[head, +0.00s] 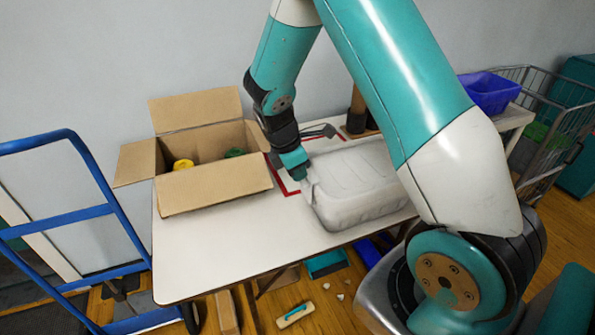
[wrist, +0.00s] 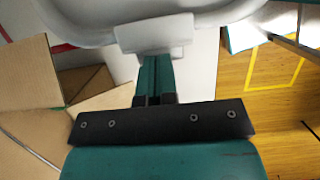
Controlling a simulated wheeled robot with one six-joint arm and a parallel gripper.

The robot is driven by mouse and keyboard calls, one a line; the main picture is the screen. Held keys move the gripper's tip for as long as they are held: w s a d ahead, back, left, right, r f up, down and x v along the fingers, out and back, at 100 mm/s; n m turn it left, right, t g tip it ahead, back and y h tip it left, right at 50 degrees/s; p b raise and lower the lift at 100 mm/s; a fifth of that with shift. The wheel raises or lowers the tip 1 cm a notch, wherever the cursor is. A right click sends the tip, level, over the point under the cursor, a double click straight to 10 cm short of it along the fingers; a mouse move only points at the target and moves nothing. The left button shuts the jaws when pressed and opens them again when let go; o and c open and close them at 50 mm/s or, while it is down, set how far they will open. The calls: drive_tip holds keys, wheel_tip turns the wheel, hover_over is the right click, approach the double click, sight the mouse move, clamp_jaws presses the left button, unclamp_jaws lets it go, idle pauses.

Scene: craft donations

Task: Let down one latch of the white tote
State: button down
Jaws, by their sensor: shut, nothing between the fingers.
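The white tote (head: 362,192) stands on the white table, partly hidden behind my arm. In the wrist view its pale rim (wrist: 85,28) runs across the top, with a pale latch (wrist: 153,33) hanging from the rim in the middle. My gripper (head: 303,177) is at the tote's left end. In the wrist view my gripper (wrist: 155,60) is shut and empty, its fingertips right at the lower edge of the latch. I cannot tell whether they touch it. The tote's far end is hidden by my arm.
An open cardboard box (head: 217,188) with yellow and green things inside stands left of the tote. Red tape (head: 292,192) marks the white table (head: 240,245). A blue bin (head: 490,92) is at the back right, a blue hand truck (head: 90,213) at the left. The table front is clear.

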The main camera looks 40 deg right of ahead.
drive_tip(key=shift+f, duration=0.2)
drive_tip(key=shift+a+f, duration=0.45)
drive_tip(key=shift+a, duration=0.1)
drive_tip(key=shift+f, duration=0.1)
idle(0.3)
drive_tip(key=shift+w+a+f+b, duration=0.2)
drive_tip(key=shift+a+f, duration=0.15)
drive_tip(key=shift+f, duration=0.15)
drive_tip(key=shift+w+a+f+b, duration=0.15)
drive_tip(key=shift+a+f+b, duration=0.05)
drive_tip(key=shift+a+f, duration=0.2)
drive_tip(key=shift+f, duration=0.1)
idle(0.5)
drive_tip(key=shift+a+f, duration=0.15)
drive_tip(key=shift+f, duration=0.4)
